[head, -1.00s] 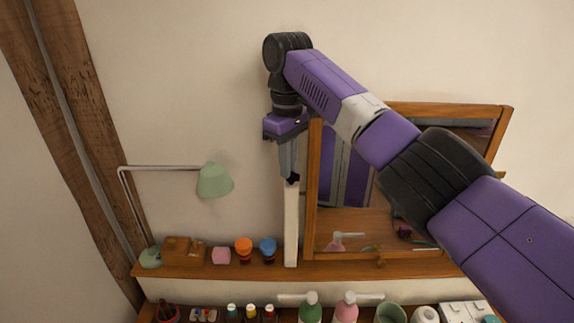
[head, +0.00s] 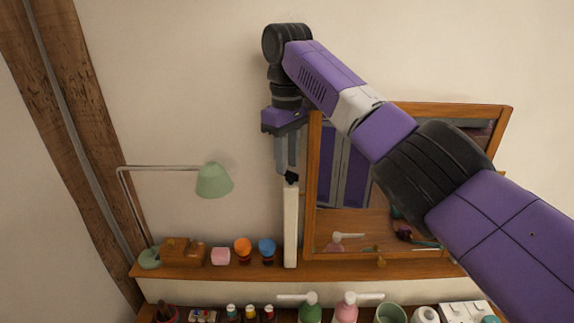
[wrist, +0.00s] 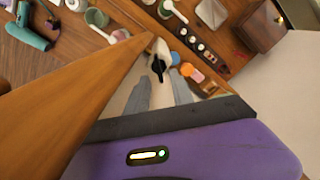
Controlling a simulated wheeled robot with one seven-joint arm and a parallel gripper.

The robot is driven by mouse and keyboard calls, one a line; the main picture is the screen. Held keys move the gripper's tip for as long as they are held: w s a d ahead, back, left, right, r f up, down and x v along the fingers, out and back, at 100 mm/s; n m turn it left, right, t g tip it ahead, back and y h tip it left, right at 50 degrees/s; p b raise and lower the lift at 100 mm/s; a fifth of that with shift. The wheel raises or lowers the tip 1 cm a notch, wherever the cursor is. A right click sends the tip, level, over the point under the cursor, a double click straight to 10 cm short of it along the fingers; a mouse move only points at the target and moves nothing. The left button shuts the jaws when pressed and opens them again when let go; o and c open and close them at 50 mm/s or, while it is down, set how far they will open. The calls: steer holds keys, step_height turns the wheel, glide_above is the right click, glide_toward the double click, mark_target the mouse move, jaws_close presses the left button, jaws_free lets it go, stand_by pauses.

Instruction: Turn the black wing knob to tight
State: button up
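The black wing knob (head: 292,178) sits at the top of a pale upright post (head: 291,225) beside the mirror's left edge. In the wrist view the knob (wrist: 158,66) shows as a dark winged shape, its wings roughly in line with the gap between my fingers. My gripper (head: 286,170) points down just above the knob, and its fingers hide part of it in the head view. In the wrist view my gripper (wrist: 158,85) has its two grey fingers apart, one on each side of the knob's line. I cannot tell whether either finger touches it.
The wood-framed mirror (head: 409,254) stands tilted close to the right of my gripper. A green lamp (head: 214,181) is to the left. The shelf (head: 330,268) below holds an orange jar (head: 243,245), a blue jar (head: 267,247) and a pink block (head: 220,256). Bare wall lies behind.

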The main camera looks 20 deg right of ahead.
step_height(320, 180, up, 6)
steer(key=shift+r+b, duration=0.2)
steer(key=shift+b, duration=0.1)
